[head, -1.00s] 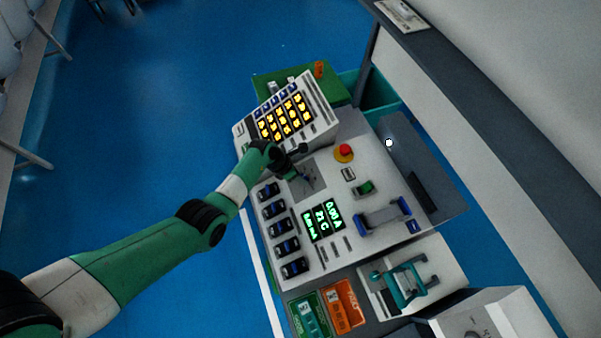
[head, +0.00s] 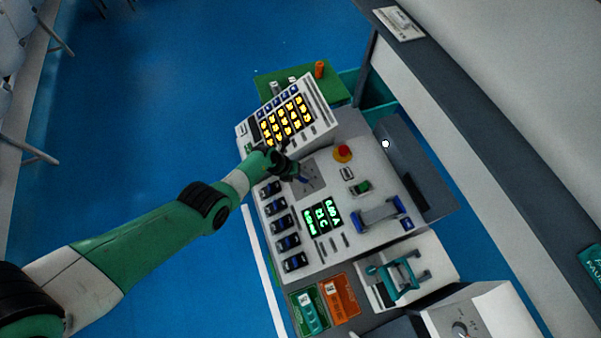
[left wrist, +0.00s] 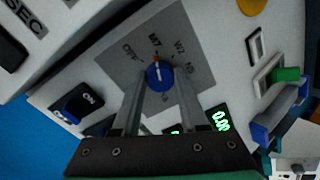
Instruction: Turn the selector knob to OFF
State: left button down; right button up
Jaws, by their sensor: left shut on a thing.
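The blue selector knob (left wrist: 159,76) sits on a grey square plate (left wrist: 190,45) on the slanted control panel. Its orange pointer mark faces the label at the top of the plate, to the right of the OFF label (left wrist: 131,52). In the left wrist view the two fingers of my left gripper (left wrist: 159,80) stand on either side of the knob, shut on it. In the head view my left gripper (head: 301,178) reaches over the left part of the grey plate (head: 311,172) and hides much of the knob. My right gripper is not in view.
A keypad box (head: 285,121) with lit yellow keys stands behind the gripper. A red emergency button (head: 342,153), a green switch (head: 362,187) and a green readout (head: 322,216) share the panel. A row of dark rocker switches (head: 282,221) lies along the left edge.

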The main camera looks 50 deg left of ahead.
pick_arm(q)
jog(key=n, duration=0.4)
jog(key=shift+n+p, duration=0.4)
jog(key=shift+s+n, duration=0.1)
jog(key=shift+n, duration=1.8)
jog(key=shift+f, duration=0.1)
jog(key=shift+c, duration=2.2)
grip_release()
